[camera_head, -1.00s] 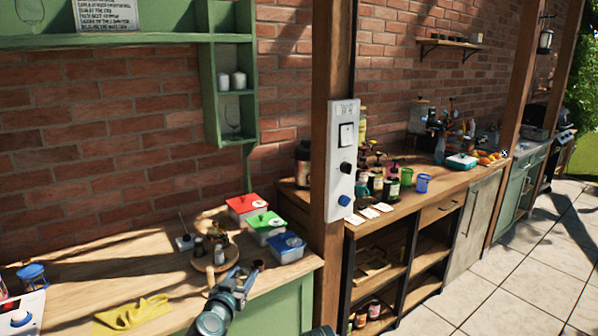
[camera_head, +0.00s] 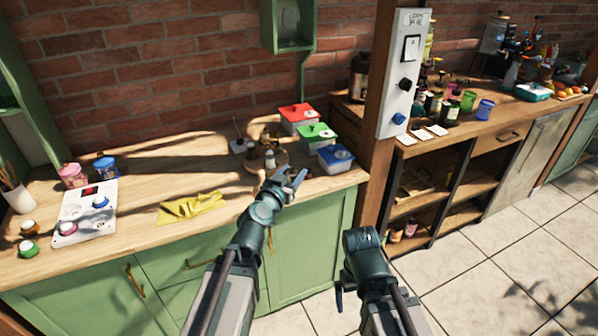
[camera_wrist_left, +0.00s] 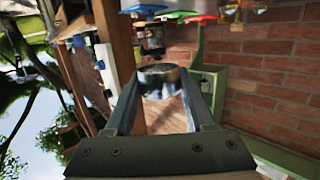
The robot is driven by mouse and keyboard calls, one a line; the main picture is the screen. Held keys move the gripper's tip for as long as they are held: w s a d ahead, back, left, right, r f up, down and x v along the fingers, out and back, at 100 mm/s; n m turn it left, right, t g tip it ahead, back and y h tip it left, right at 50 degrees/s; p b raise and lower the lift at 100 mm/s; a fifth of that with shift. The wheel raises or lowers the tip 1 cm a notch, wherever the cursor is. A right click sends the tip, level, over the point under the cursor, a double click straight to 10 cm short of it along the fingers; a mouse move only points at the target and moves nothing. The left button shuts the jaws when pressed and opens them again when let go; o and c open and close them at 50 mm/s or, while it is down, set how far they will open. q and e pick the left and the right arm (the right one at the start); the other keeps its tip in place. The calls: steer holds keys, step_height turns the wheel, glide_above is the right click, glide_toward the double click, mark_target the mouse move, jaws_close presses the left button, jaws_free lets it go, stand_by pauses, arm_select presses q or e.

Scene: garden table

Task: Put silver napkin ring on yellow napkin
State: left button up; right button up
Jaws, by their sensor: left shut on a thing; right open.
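The yellow napkin (camera_head: 192,207) lies crumpled on the wooden counter, left of my left gripper. My left gripper (camera_head: 290,178) is over the counter near the small bottles. In the left wrist view its fingers are shut on a round, shiny silver ring (camera_wrist_left: 160,74), held at the fingertips. In the head view the ring is too small to make out. My right gripper (camera_head: 344,290) hangs in front of the counter, pointing down, and is partly hidden by its own wrist.
Red, green and blue lidded boxes (camera_head: 335,158) stand behind my left gripper. A round board with small bottles (camera_head: 270,158) is beside them. A white control panel (camera_head: 87,212) and jars are at left. A wooden post (camera_head: 378,165) stands at right. Counter around the napkin is clear.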

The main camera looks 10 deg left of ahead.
step_height(320, 180, down, 12)
steer(key=b, duration=1)
steer(key=shift+b, duration=0.3)
